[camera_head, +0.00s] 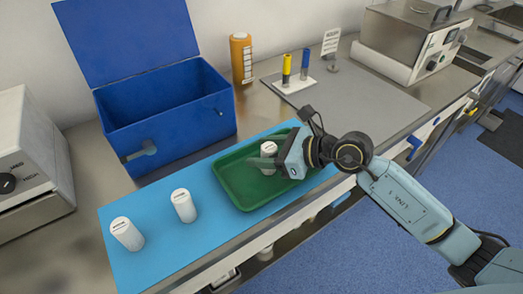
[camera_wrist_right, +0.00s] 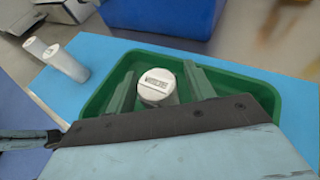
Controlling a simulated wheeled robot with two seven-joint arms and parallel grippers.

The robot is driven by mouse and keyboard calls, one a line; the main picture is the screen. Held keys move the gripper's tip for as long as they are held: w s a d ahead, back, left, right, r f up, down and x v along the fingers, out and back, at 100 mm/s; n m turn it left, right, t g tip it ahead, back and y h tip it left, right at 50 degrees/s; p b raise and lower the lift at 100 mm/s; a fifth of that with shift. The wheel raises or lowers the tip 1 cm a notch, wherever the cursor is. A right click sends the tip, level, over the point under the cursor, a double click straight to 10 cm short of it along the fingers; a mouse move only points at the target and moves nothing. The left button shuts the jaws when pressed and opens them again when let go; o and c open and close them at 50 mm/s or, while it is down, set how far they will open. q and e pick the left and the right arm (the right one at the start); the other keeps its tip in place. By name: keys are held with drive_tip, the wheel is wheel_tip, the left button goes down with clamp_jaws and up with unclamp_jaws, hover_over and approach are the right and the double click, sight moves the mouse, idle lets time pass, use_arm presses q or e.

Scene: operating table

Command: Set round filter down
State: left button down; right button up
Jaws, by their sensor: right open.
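A white round filter (camera_head: 269,157) with a lettered top stands upright in the green tray (camera_head: 240,202). In the right wrist view the filter (camera_wrist_right: 157,87) sits between the two fingers of my right gripper (camera_wrist_right: 160,88), with a gap on either side. The right gripper (camera_head: 268,160) reaches into the tray from the right and is open around the filter. The filter's lower part is partly hidden. My left gripper is not in view.
Two more white cylinders, one (camera_head: 183,206) nearer the tray and one (camera_head: 127,234) farther left, stand on the blue mat (camera_head: 160,262). An open blue box (camera_head: 170,125) stands behind. An orange bottle (camera_head: 241,58) and a small rack (camera_head: 290,82) are at the back.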

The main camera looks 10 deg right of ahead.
drive_tip(key=v, duration=1)
drive_tip(key=shift+f, duration=0.1)
drive_tip(key=shift+s+d+r, duration=0.3)
drive_tip(key=shift+d, duration=0.1)
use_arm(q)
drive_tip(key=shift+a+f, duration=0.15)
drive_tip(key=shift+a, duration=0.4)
